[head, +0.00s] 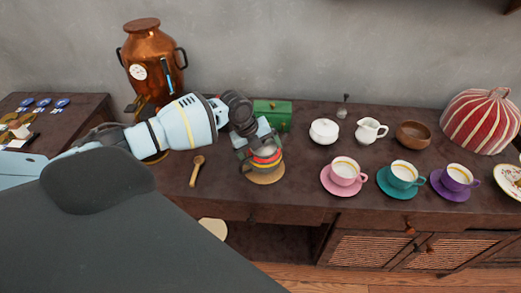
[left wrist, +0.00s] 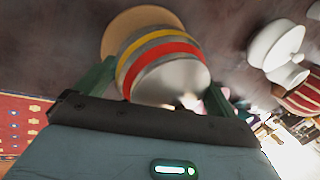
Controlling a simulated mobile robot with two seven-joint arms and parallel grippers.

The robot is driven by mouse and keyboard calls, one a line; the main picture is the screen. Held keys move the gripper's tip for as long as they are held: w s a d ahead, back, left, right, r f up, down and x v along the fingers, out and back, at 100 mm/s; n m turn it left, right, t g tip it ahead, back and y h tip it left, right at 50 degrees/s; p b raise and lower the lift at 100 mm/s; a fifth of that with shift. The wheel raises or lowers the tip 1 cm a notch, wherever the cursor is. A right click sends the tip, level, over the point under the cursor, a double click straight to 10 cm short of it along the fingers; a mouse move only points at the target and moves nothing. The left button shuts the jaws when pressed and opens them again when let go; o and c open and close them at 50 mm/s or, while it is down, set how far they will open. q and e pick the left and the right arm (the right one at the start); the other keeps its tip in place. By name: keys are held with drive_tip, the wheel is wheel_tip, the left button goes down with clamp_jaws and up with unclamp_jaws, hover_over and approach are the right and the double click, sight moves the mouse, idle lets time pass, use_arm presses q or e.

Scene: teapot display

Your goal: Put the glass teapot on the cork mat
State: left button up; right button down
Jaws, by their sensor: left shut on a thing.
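The glass teapot (head: 267,152), a rounded clear-grey vessel with red and yellow bands, is between the fingers of my left gripper (head: 260,147), which is shut on it. The round tan cork mat (head: 265,177) shows directly below the teapot in the head view. In the left wrist view the teapot (left wrist: 165,60) fills the space between the fingers, and the mat (left wrist: 122,25) shows behind it, partly hidden. I cannot tell whether the teapot touches the mat. My right gripper is not in view.
A wooden spoon (head: 196,170) lies left of the mat, and a green box (head: 272,113) stands behind it. To the right are a white sugar bowl (head: 324,131), a pink cup (head: 345,170) and several other wares. A copper urn (head: 152,65) stands behind my left arm.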

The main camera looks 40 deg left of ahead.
use_arm(q)
drive_tip(key=o, duration=0.9)
drive_tip(key=shift+f, duration=0.1)
drive_tip(key=p+v, duration=0.1)
drive_tip(key=v, duration=1.1)
